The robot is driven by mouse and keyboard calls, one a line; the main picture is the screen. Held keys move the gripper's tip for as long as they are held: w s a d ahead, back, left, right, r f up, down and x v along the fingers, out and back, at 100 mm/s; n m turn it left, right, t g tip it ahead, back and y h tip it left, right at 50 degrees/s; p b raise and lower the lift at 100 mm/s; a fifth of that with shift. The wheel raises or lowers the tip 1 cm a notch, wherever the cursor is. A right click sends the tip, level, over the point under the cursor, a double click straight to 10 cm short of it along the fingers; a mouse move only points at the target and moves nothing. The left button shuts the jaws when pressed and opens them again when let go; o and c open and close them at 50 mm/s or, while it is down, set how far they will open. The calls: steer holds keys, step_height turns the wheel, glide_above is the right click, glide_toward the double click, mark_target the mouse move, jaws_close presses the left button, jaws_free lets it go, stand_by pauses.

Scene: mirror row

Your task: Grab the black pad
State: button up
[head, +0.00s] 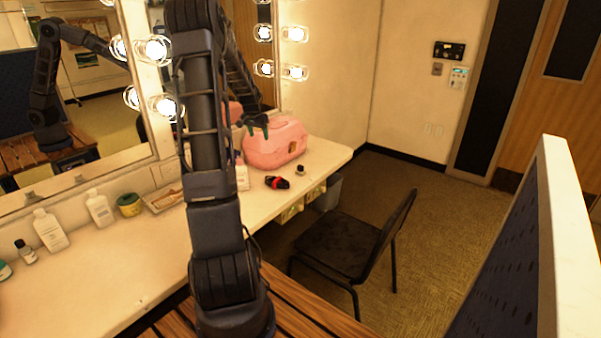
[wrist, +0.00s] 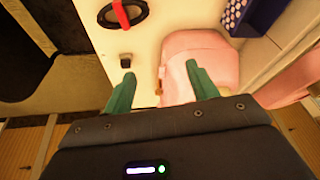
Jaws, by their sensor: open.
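The black pad (head: 277,183), a small dark oval with a red band across it, lies on the white counter in front of the pink case. In the wrist view the black pad (wrist: 137,17) is at the top edge, partly cut off, ahead of the fingers and left of centre. My gripper (head: 255,123) is open and empty, above the pink case. In the wrist view its green fingers (wrist: 160,72) are spread apart, with the pink case and counter below them. The gripper is clear of the pad.
The pink case (head: 275,148) stands close behind the pad. Several bottles and a jar (head: 129,205) line the mirror. A black chair (head: 345,245) stands in front of the counter. A blue dotted box (wrist: 250,14) is near the wall.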

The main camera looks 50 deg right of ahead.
mark_target(300, 165)
steer(key=s+d+f+m+g, duration=0.1)
steer(key=s+d+f+m, duration=0.1)
steer(key=s+d+f, duration=0.4)
steer(key=s+d+f+m+g, duration=0.1)
steer(key=s+d+f, duration=0.1)
steer(key=d+f, duration=0.7)
steer(key=shift+h, duration=0.5)
steer(key=x, duration=0.3)
steer(key=d+x, duration=0.1)
steer(key=x, duration=0.5)
steer(key=shift+w+d, duration=0.1)
steer(key=shift+d, duration=0.35)
steer(key=shift+r, duration=0.1)
steer(key=c, duration=0.9)
steer(key=shift+o, duration=0.2)
